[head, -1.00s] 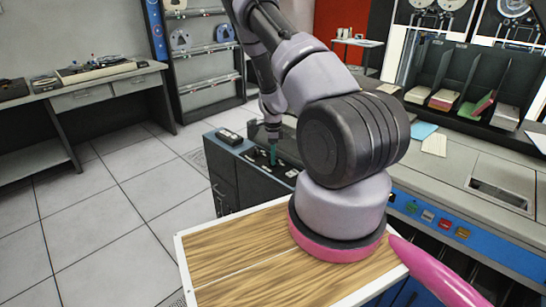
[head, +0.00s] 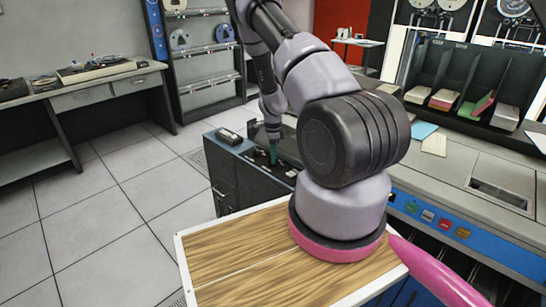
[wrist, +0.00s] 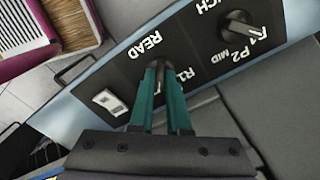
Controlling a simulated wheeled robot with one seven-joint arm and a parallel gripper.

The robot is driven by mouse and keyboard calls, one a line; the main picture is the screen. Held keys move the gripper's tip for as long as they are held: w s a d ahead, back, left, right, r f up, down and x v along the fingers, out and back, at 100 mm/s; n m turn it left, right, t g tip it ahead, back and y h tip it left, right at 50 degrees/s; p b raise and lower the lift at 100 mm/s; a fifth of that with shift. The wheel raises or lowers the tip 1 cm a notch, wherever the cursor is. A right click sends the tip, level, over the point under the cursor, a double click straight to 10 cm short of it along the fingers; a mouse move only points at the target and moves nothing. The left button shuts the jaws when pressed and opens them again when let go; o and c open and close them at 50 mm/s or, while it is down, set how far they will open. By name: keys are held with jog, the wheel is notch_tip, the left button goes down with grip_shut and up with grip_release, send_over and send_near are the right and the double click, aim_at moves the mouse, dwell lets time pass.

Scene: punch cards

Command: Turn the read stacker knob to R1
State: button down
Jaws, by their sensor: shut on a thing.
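My gripper (wrist: 161,82) points down at a dark control panel (wrist: 200,48), with its two teal fingers shut on the read stacker knob (wrist: 159,70). The knob sits just below the white word READ, and the fingers hide most of it. An R1 label shows beside the right finger, and the other position labels are covered. I cannot tell which position the knob points to. In the head view my gripper (head: 273,154) is small, down at the panel on top of the dark cabinet (head: 240,178).
A second black knob (wrist: 238,25), labelled PUNCH with R1, P2 and MID, is to the right. A white rocker switch (wrist: 110,102) lies left of the fingers.

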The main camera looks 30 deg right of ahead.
jog(key=n, duration=1.2)
jog(key=shift+n, duration=2.2)
jog(key=c, duration=0.9)
grip_release()
jog(key=shift+r, duration=0.1)
